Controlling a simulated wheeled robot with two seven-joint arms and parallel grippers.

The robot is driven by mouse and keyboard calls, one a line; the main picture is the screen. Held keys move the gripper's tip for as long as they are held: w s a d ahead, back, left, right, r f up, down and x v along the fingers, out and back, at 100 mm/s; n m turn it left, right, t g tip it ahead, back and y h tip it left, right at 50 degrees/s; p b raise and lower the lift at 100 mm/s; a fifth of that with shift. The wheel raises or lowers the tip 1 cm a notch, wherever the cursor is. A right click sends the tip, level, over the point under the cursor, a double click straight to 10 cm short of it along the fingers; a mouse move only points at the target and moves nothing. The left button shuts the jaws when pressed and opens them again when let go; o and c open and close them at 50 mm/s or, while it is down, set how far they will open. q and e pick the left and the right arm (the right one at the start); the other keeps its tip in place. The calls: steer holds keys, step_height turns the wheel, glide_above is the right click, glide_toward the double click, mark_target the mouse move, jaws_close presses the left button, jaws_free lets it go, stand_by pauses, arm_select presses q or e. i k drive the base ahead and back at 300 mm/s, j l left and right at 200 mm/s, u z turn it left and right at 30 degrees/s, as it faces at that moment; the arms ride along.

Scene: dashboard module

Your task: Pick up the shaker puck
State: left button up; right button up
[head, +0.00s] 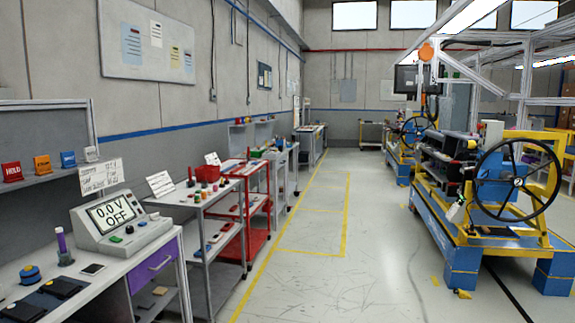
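A small round blue puck-like object (30,274) sits on the light workbench (110,290) at the lower left of the head view. It looks like the shaker puck, but it is too small to be sure. It stands apart from the dark flat items in front of it. Neither of my grippers is in view.
A meter reading "0.0 V OFF" (121,222) stands behind the puck, beside a purple-topped cylinder (62,244). A grey shelf cart (207,240) and red cart (252,215) follow along the wall.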

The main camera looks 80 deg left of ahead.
mark_target(31, 278)
steer(key=u, duration=4.75)
